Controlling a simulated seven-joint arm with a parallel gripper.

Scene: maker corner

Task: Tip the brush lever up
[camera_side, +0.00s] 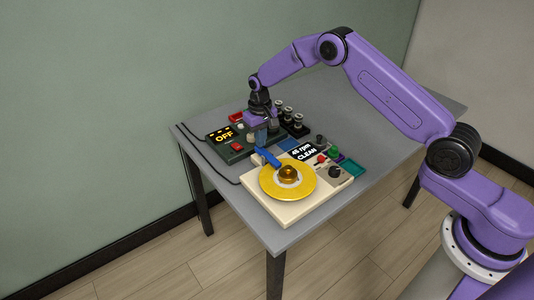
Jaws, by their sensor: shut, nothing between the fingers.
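The blue brush lever (267,157) is on the cream record-player-like machine (301,212), at the back left edge of its yellow disc (302,186). It slants down towards the disc; I cannot tell whether it touches it. My gripper (260,140) points down just behind the lever, above the gap between the two machines. It is shut with nothing in it. Its tips are small here, and contact with the lever cannot be told.
A dark green box (225,148) with a display reading OFF stands behind. Several small jars (287,116) stand in a black rack. The grey table (345,115) is clear at the back right.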

